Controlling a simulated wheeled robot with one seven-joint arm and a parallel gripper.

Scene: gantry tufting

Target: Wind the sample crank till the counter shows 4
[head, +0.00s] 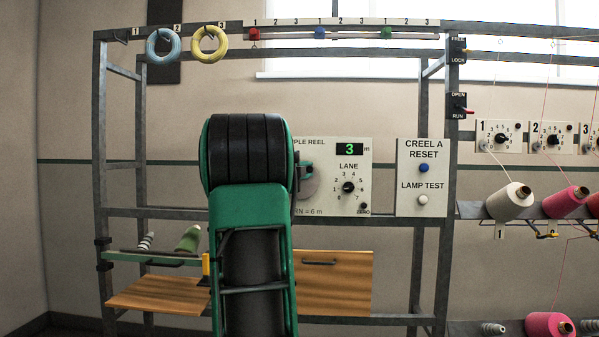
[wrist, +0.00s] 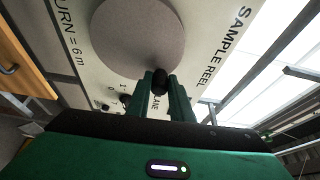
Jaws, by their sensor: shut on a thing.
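The sample reel panel (head: 333,200) is a cream board on the frame, partly hidden behind my arm in the head view. Its green counter (head: 349,149) reads 3. The round grey reel disc (head: 309,183) shows at my arm's right edge, and large in the wrist view (wrist: 137,38). In the wrist view my gripper (wrist: 160,84) is shut on the black crank knob (wrist: 160,80) at the disc's rim.
A lane dial (head: 348,187) and a zero button (head: 364,207) sit on the same panel. Right of it is a board with a blue reset button (head: 424,168) and a white lamp test button (head: 423,200). A wooden drawer front (head: 335,280) lies below.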

